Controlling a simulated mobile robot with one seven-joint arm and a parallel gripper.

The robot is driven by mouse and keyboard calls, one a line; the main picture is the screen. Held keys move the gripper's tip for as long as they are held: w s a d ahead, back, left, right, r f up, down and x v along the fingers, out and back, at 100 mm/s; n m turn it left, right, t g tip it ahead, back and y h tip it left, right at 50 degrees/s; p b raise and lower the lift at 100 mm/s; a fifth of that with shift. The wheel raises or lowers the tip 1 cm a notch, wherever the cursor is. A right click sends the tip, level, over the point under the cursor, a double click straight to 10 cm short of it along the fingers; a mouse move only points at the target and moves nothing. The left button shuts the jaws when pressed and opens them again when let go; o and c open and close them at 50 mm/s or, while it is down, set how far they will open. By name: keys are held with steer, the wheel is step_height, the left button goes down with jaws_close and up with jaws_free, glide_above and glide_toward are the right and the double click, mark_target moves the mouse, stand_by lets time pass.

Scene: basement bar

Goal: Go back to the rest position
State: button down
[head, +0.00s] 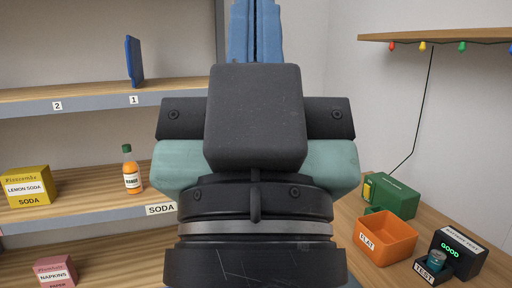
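My gripper (254,18) points up at the top middle of the head view, seen from behind. Its two blue fingers stand close together with only a thin dark line between them, and they look shut with nothing seen between them. The very tips run past the top edge of the picture. My wrist and gripper body fill the middle and hide what lies behind them.
On the left, shelves hold a blue upright panel (134,61), a lemon soda box (27,187), an orange bottle (131,171) and a napkins box (55,271).

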step_height(320, 180, up, 15)
steer(key=p, duration=1.2)
steer(key=shift+p, duration=0.3)
steer(key=shift+f, duration=0.1)
